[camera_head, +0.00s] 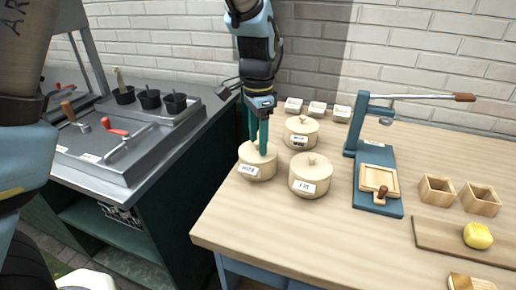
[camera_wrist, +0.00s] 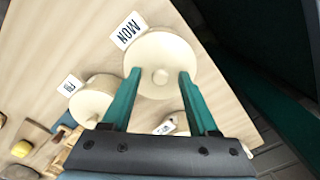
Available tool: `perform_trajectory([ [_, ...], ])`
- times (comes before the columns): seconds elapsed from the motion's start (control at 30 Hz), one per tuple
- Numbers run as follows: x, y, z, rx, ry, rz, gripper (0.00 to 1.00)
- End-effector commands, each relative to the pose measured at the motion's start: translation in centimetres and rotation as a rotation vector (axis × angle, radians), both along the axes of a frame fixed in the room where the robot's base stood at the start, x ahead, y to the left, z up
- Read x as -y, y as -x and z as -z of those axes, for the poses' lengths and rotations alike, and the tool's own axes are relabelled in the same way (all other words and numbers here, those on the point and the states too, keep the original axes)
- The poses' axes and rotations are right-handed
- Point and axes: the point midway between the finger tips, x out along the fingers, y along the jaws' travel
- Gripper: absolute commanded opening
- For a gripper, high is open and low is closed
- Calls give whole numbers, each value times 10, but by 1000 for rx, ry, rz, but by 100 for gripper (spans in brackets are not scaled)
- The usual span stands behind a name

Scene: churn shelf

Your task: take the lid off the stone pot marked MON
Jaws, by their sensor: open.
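The stone pot marked MON (camera_wrist: 172,42) is a round, pale pot with a flat lid. The lid has a small round knob (camera_wrist: 160,76) at its centre. In the head view this pot (camera_head: 257,172) stands at the table's left edge, its label too small to read surely. My gripper (camera_wrist: 160,74) is open, pointing down over the lid, with its two green fingers on either side of the knob and a gap to each. It also shows above the pot in the head view (camera_head: 259,150), where the fingers hide part of the lid.
A similar pot marked FRI (camera_wrist: 92,100) stands beside it, and a third pot (camera_head: 301,132) stands behind. A blue lever press (camera_head: 378,182), small wooden boxes (camera_head: 437,190) and a board with a yellow lump (camera_head: 477,236) are further right. The front of the table is clear.

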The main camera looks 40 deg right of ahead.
Motion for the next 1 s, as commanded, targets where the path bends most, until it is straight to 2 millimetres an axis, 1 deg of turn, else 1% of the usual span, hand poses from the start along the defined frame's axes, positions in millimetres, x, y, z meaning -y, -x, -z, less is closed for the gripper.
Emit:
perform_trajectory([
  [0.17, 0, 0, 0, 0, 0, 0, 59],
  [0.6, 0, 0, 0, 0, 0, -1, 9],
  [0.7, 0, 0, 0, 0, 0, 0, 0],
  [1.0, 0, 0, 0, 0, 0, -1, 0],
])
